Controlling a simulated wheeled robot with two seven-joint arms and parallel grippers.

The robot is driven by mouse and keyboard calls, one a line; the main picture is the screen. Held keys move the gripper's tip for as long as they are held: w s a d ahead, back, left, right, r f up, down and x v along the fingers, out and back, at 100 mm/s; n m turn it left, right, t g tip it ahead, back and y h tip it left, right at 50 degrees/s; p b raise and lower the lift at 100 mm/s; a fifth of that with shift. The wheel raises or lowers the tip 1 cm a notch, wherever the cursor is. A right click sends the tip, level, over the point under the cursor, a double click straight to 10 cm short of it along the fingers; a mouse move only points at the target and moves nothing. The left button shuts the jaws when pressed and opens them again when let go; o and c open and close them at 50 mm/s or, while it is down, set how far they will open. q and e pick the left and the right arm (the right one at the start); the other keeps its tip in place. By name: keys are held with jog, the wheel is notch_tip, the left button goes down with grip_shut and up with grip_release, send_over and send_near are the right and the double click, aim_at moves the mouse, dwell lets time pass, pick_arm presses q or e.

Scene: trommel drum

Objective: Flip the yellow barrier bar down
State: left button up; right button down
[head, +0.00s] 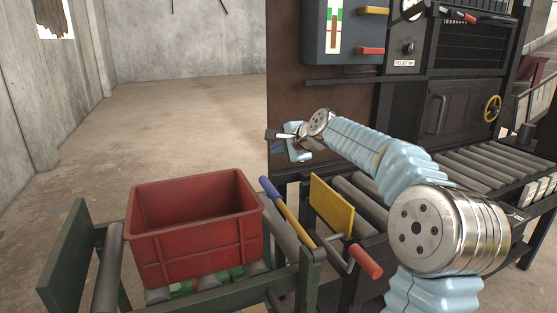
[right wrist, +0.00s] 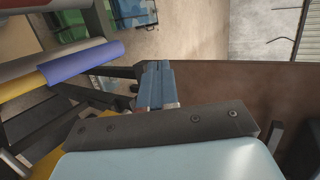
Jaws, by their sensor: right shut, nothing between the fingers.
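A yellow plate (head: 332,206), which seems to be the barrier bar, stands upright across the end of the roller conveyor. Beside it on the left, a yellow lever with a blue grip (head: 269,187) slants up toward the crate; the blue grip also shows in the right wrist view (right wrist: 84,63). A crank with a red handle (head: 366,262) sits in front of the plate. My right gripper (head: 278,135) is shut and empty, in the air above and beyond the plate and lever, touching neither. In the right wrist view its fingers (right wrist: 158,84) are together. My left gripper is not in view.
A red crate (head: 197,224) stands on the roller cart (head: 72,262) at left. The dark machine (head: 440,110) with control box (head: 345,35) and yellow handwheel (head: 492,108) is behind my right arm. Rollers (head: 490,165) run along its front. Open floor lies beyond the crate.

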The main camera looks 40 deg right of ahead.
jog(key=shift+s+d+r, duration=0.1)
jog(key=shift+d+r, duration=0.05)
jog(key=shift+r, duration=0.75)
jog(key=shift+s+d+r, duration=0.1)
jog(key=shift+d+r, duration=0.1)
jog(key=shift+r, duration=0.65)
jog(key=shift+d+r, duration=0.15)
jog(key=shift+r, duration=0.75)
